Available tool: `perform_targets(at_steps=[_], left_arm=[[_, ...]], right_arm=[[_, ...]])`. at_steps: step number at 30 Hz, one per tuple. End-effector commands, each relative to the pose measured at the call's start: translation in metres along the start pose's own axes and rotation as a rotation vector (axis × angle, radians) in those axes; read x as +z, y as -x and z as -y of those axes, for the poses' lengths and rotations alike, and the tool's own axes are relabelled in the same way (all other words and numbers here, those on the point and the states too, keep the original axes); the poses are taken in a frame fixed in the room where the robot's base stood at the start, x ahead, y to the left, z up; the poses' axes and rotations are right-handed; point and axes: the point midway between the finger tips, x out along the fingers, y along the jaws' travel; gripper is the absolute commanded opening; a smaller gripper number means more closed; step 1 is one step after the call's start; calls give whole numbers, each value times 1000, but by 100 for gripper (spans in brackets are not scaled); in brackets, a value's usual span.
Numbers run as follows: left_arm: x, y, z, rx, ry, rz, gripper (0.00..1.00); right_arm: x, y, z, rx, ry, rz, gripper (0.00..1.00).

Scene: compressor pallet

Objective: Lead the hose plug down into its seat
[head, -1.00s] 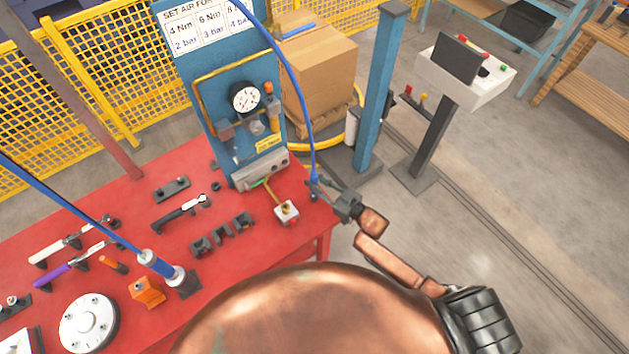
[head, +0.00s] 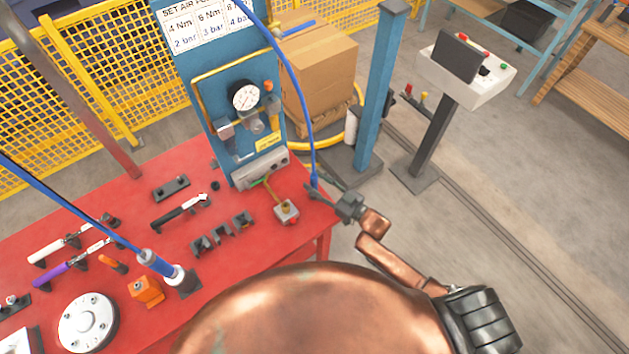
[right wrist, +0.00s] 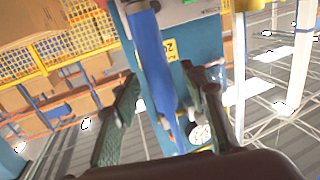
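The blue hose plug (head: 314,183) hangs on its blue hose at the right end of the red table. My right gripper (head: 316,180) is there with its fingers spread and the plug between or just behind them. In the right wrist view the fingers (right wrist: 158,75) stand apart, with a gap beside the blue plug (right wrist: 152,50). I cannot tell whether one finger touches it. A small pale block with a yellow fitting (head: 286,210) stands left of and below the plug; I cannot tell whether it is the seat. My left gripper is not in view.
The blue air panel with gauge (head: 245,97) stands at the table's back. A blue post (head: 376,100) stands behind right.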

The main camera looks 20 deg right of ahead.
Motion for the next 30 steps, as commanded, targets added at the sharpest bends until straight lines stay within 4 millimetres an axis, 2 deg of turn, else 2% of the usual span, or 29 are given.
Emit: perform_targets(at_steps=[9, 15, 21, 30], left_arm=[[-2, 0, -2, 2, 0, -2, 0], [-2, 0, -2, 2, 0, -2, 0], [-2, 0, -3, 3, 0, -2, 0], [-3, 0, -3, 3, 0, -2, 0]], right_arm=[[1, 63, 0, 1, 0, 4, 40], [0, 97, 0, 0, -1, 1, 40], [0, 111, 0, 0, 0, 0, 40], [-1, 112, 0, 0, 0, -1, 40]])
